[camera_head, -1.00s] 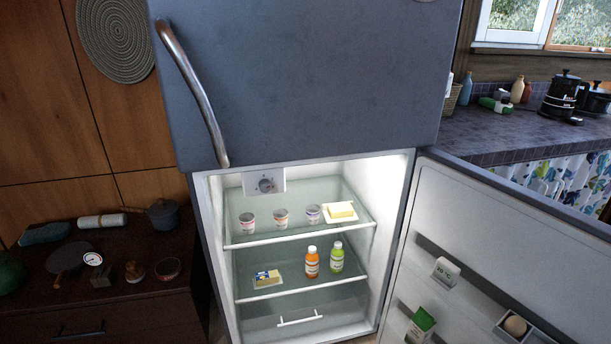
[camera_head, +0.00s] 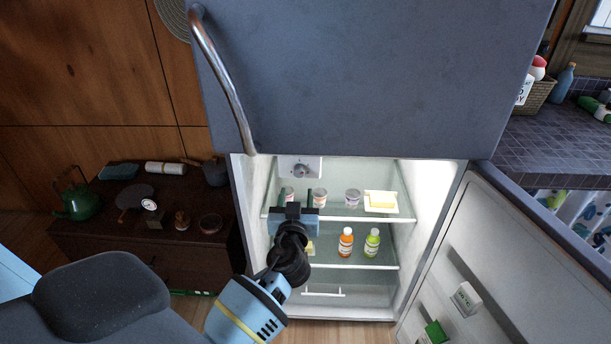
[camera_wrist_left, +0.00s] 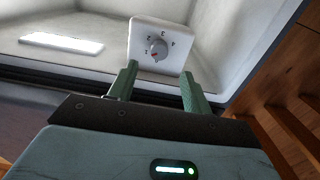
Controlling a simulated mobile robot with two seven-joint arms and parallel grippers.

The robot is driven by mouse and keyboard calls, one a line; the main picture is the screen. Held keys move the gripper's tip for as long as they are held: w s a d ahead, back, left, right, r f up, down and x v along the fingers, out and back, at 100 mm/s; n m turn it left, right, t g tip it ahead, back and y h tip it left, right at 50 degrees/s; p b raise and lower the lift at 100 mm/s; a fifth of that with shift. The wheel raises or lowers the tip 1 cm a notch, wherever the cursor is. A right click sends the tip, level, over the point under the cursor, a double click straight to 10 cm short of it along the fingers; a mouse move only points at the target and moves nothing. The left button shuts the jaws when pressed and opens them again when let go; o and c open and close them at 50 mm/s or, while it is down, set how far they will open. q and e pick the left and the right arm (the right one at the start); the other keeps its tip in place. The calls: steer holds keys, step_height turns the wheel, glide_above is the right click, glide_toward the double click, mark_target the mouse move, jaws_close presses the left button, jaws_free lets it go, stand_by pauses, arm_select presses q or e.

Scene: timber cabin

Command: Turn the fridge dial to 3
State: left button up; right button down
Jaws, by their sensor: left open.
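The fridge dial (camera_head: 300,170) is a small round grey knob on a white panel (camera_head: 285,164) at the top left inside the open fridge. My left gripper (camera_head: 295,208) is in front of the fridge opening, below the dial. Its two green fingers (camera_wrist_left: 158,70) are apart and empty, not touching the dial. My right gripper is not in view.
The upper glass shelf (camera_head: 340,216) holds cups and a butter dish (camera_head: 381,201); an orange bottle (camera_head: 346,242) and a green bottle (camera_head: 372,242) stand lower. The open fridge door (camera_head: 490,260) is at right, and the upper door's metal handle (camera_head: 222,80) hangs above left.

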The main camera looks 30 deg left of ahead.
mark_target(299, 174)
arm_select(q)
steer(key=shift+p+x, duration=0.3)
steer(key=shift+x, duration=3.55)
steer(key=shift+d, duration=0.1)
steer(key=c, duration=1)
steer(key=shift+o, duration=0.2)
